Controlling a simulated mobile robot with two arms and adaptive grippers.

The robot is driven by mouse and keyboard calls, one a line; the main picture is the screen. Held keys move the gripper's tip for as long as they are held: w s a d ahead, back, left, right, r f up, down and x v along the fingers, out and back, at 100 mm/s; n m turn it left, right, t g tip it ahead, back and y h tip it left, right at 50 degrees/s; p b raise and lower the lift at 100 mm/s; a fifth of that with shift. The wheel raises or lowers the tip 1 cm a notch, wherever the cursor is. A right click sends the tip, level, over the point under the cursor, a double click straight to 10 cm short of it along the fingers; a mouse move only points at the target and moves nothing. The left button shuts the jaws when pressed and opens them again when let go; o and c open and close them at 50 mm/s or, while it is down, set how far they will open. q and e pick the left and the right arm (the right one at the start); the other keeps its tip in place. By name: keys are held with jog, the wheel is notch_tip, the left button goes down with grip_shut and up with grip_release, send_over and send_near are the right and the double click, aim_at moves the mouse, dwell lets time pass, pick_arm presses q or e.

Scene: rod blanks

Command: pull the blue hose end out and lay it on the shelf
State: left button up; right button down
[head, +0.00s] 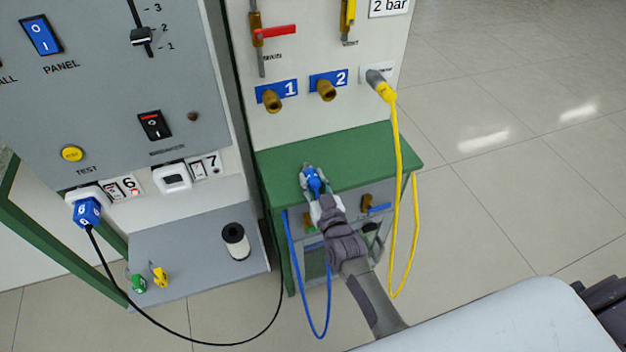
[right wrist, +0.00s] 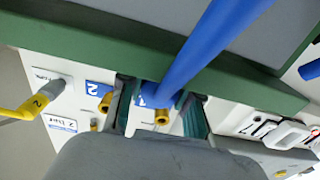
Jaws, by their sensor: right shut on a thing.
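The blue hose end (head: 315,184) is in my right gripper (head: 311,172), over the green shelf (head: 375,150). I cannot tell whether it touches the shelf. The blue hose (head: 300,285) hangs in a loop below the shelf's front left. In the right wrist view the fingers of my right gripper (right wrist: 160,108) stand on both sides of the blue hose (right wrist: 215,45). The brass ports 1 (head: 272,100) and 2 (head: 326,90) on the panel are empty. My left gripper is not in view.
A yellow hose (head: 396,150) is plugged in right of port 2 and hangs past the shelf's right end. The shelf top is otherwise bare.

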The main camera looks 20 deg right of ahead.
jog(key=c, duration=0.7)
grip_release()
jog(key=s, duration=1.2)
jog(key=shift+d, duration=0.2)
